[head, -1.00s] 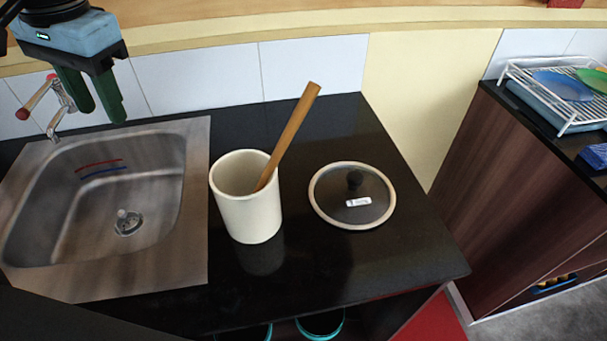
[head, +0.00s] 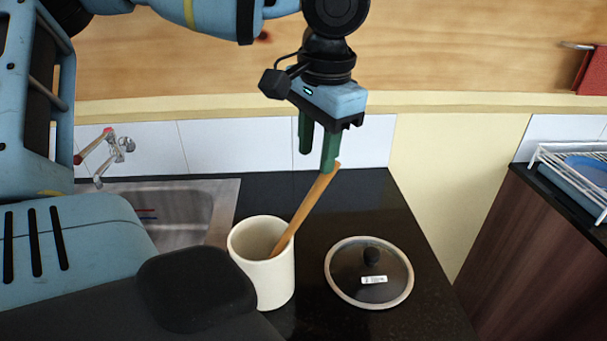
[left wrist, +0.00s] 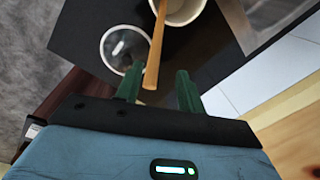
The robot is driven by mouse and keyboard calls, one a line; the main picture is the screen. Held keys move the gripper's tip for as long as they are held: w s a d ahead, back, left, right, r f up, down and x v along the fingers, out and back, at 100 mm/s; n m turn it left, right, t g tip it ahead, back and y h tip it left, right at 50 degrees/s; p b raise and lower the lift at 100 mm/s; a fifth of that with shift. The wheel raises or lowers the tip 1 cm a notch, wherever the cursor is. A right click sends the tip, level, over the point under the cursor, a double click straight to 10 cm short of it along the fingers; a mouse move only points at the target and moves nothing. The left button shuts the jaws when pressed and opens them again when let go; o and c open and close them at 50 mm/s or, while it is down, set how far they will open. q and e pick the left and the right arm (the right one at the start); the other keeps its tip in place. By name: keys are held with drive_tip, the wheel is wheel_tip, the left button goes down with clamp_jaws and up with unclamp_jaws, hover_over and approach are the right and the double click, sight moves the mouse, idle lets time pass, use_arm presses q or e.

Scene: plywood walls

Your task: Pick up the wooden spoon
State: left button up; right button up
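The wooden spoon (head: 306,209) stands tilted in a white crock (head: 268,281) on the black counter, its handle leaning up and to the right. Its lower end is hidden inside the crock. My left gripper (head: 318,163) is at the top end of the handle, green fingers pointing down. In the left wrist view the spoon handle (left wrist: 155,50) reaches between the two fingers (left wrist: 158,82), which are apart with gaps on both sides. My right gripper is not in view.
A glass lid (head: 344,279) with a dark knob lies right of the crock. A sink (head: 222,205) with a tap (head: 113,150) is at the left. A dish rack (head: 575,180) stands on another counter at the right, across a gap.

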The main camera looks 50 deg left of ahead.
sight(318, 183)
use_arm(q)
drive_tip(key=shift+a+f, duration=0.1)
drive_tip(key=shift+f, duration=1.2)
drive_tip(key=shift+w+f, duration=0.2)
drive_tip(key=shift+f, duration=2.4)
clamp_jaws()
